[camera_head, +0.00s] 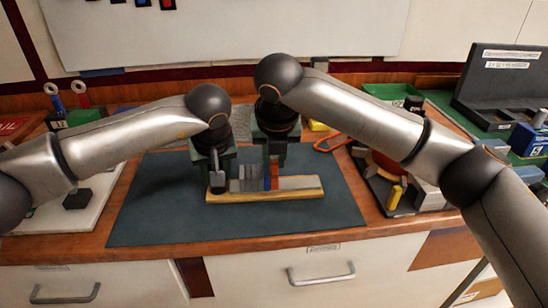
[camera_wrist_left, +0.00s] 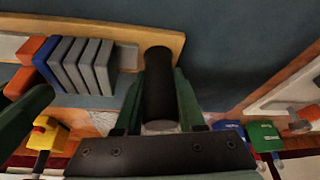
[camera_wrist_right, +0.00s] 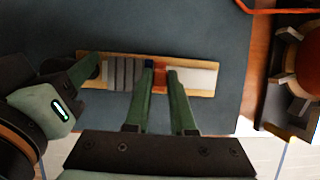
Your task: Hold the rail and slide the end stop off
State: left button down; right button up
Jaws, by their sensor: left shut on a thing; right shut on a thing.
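The rail (camera_head: 298,183) is a pale strip on a wooden board (camera_head: 300,194), lying on the dark mat. Several grey blocks (camera_head: 245,179), a blue block (camera_wrist_left: 45,60) and an orange-red end stop (camera_wrist_right: 160,78) sit side by side along it. A black upright cylinder (camera_wrist_left: 159,85) stands at the board's left end in the head view. My left gripper (camera_head: 217,170) is shut on this black cylinder. My right gripper (camera_wrist_right: 156,82) is shut on the orange-red end stop, its fingers either side of it, with bare rail to its right.
The dark mat (camera_head: 150,215) is clear around the board. A white tray (camera_head: 85,205) lies left, and a dark tray with a yellow piece (camera_head: 394,197) lies right. A red-orange loop (camera_head: 330,143) lies behind. Several bins and a black case (camera_head: 500,85) stand at the right.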

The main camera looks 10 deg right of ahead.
grip_shut()
dwell(0.8)
pick_arm(q)
jog(key=shift+a, duration=0.1)
pick_arm(e)
jog(key=d, duration=0.6)
jog(key=shift+s+d, duration=0.1)
jog(key=shift+d, duration=0.25)
jog(key=o, duration=0.7)
grip_release()
jog(key=shift+c, duration=0.2)
jog(key=shift+a, duration=0.1)
